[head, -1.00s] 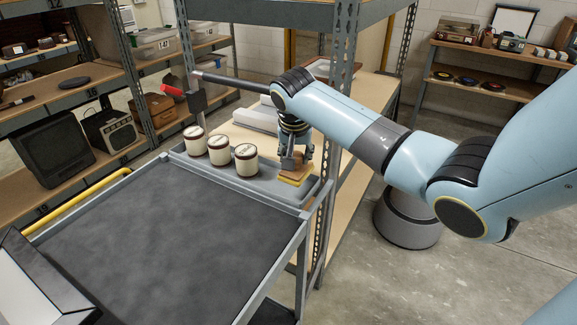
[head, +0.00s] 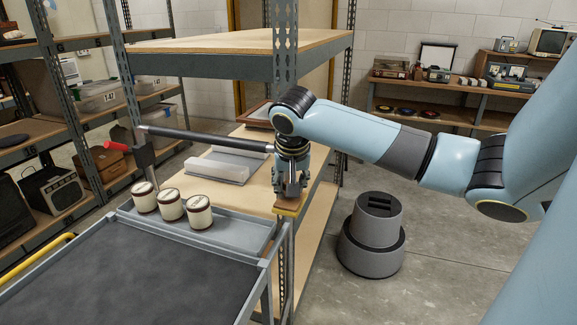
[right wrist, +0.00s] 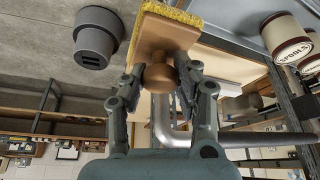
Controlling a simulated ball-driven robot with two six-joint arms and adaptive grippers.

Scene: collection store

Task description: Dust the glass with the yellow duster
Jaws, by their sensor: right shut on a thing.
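My right gripper (head: 290,188) is shut on the wooden handle of the yellow duster (head: 291,210). The duster hangs pad down by the right end of the cart's grey tray, in front of the shelf upright. In the right wrist view the fingers (right wrist: 160,82) clasp the round wooden knob, and the yellow pad (right wrist: 184,16) shows along the top edge. A brown-framed flat piece (head: 256,114), possibly the glass, lies on the wooden shelf behind my right arm, partly hidden. I cannot tell for sure that it is the glass. My left gripper is not in view.
Several cream-and-brown tubs (head: 171,206) stand in the tray (head: 240,240) on the dark-topped cart (head: 130,285). A dark bar (head: 205,139) with a red-ended bracket crosses before the shelf, close to my wrist. Pale blocks (head: 218,164) lie on the shelf. A grey stool (head: 372,235) stands right.

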